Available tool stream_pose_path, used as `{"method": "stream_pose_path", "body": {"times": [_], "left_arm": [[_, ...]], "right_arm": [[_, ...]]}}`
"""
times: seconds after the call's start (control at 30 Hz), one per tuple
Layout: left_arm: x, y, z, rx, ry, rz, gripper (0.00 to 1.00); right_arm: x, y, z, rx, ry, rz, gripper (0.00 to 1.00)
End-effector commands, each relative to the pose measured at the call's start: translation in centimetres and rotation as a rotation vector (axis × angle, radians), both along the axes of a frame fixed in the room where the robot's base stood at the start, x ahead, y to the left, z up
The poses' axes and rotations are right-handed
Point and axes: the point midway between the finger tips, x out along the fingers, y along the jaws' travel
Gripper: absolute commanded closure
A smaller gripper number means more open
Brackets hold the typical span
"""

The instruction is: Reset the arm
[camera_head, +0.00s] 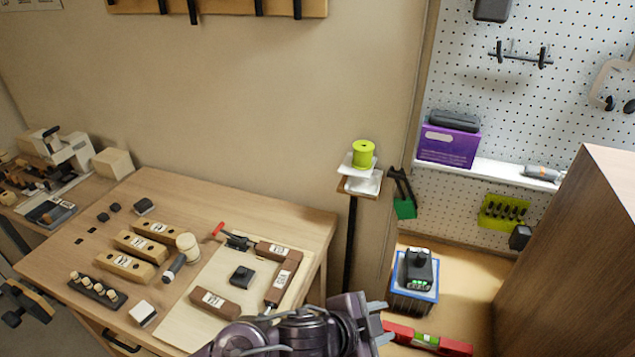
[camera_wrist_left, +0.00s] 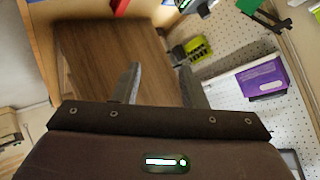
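My left arm comes in at the bottom middle of the head view, dark purple-grey. Its gripper (camera_head: 379,321) points right, with two grey fingertips apart and nothing between them. In the left wrist view the two fingers of this gripper (camera_wrist_left: 158,84) also stand apart and empty, with a brown wooden cabinet (camera_wrist_left: 95,60) behind them. The same cabinet (camera_head: 575,260) stands at the right of the head view. My right arm and gripper do not show.
A wooden workbench (camera_head: 270,212) with blocks and tools is at the left. A stand holding a green spool (camera_head: 363,153) rises behind the gripper. A blue-black device (camera_head: 413,281) and a red level (camera_head: 427,339) lie close to the gripper. A pegboard (camera_head: 560,85) is behind.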

Motion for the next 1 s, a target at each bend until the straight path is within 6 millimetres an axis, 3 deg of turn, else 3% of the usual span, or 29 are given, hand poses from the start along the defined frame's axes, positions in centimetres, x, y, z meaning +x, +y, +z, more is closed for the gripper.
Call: {"method": "stream_pose_path", "body": {"times": [0.1, 0.17, 0.3, 0.5, 0.87, 1.0], "left_arm": [[1.1, 3.2, 1.7, -0.076, 0.086, 0.247, 0.61], [1.5, 5.9, 1.8, -0.092, 0.144, 0.381, 0.61], [1.1, 13.4, 0.3, -0.089, 0.306, 0.683, 0.61], [-2.1, 21.6, -2.5, -0.038, 0.502, 0.970, 0.61], [-9.6, 30.5, -5.5, 0.061, 0.758, 1.282, 0.61], [-8.3, 30.1, -10.4, 0.072, 0.766, 1.274, 0.61]], "right_arm": [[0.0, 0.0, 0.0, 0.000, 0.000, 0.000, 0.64], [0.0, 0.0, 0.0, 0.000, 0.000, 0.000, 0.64], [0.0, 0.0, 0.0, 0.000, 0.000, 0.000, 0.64], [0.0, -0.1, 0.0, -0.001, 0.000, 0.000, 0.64], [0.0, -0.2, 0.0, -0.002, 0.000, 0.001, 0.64], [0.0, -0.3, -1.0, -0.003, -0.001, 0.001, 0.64]]}}
